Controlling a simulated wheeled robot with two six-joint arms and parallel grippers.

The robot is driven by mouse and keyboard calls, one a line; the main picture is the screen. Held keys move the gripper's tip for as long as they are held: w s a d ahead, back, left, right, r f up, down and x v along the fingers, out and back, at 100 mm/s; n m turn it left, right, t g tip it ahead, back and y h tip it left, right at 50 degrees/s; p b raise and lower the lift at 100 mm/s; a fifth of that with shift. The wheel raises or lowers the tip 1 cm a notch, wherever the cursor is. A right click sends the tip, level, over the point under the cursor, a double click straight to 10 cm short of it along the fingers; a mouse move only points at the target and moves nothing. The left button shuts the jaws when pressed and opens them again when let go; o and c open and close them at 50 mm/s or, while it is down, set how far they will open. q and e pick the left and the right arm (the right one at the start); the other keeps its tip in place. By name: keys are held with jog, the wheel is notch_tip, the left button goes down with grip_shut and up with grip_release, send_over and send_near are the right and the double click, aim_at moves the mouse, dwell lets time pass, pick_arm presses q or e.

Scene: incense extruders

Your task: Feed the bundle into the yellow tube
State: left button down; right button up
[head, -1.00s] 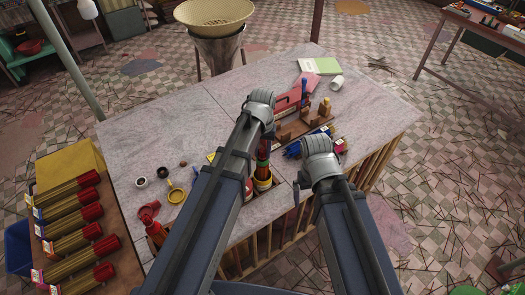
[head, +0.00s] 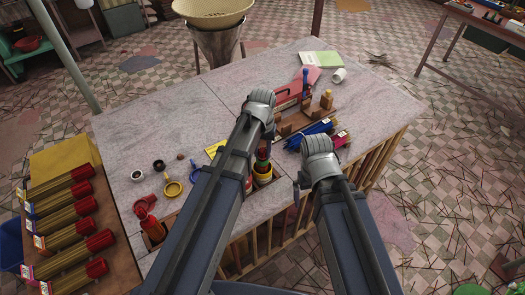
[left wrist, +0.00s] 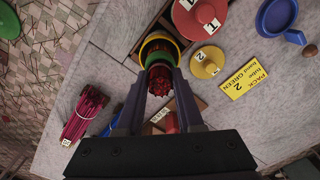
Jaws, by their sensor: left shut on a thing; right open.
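My left gripper (head: 267,132) is shut on the bundle. The bundle (left wrist: 159,80) shows dark red stick ends between my left fingers in the left wrist view, and its red side (head: 264,150) shows in the head view. A green band lies between it and the yellow tube (left wrist: 150,45); I cannot tell which it belongs to. The yellow tube also shows in the head view (head: 263,178), under the bundle. The two look in line, but how far the bundle is in is hidden. My right gripper (head: 300,186) is open and empty, to the right of the tube; its fingers are mostly hidden.
A magenta bundle (left wrist: 86,115) and blue bundle (head: 318,128) lie near the wooden rack (head: 290,127). Red and yellow lids and a yellow card (left wrist: 243,84) lie beside the tube. The table's back left (head: 160,110) is clear.

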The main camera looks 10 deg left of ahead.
pick_arm(q)
jog(key=shift+f+b, duration=1.2)
jog(key=shift+f, duration=0.15)
jog(key=shift+c, duration=2.3)
grip_release()
jog(key=shift+r, duration=0.1)
notch_tip(320, 180, up, 8)
jog(key=p, duration=0.8)
jog(key=shift+f, duration=0.2)
jog(key=b, duration=0.8)
send_over(262, 171)
jog(key=w, duration=0.2)
notch_tip(262, 171, down, 7)
jog(key=shift+w+a+f, duration=0.1)
jog(key=shift+f, duration=0.1)
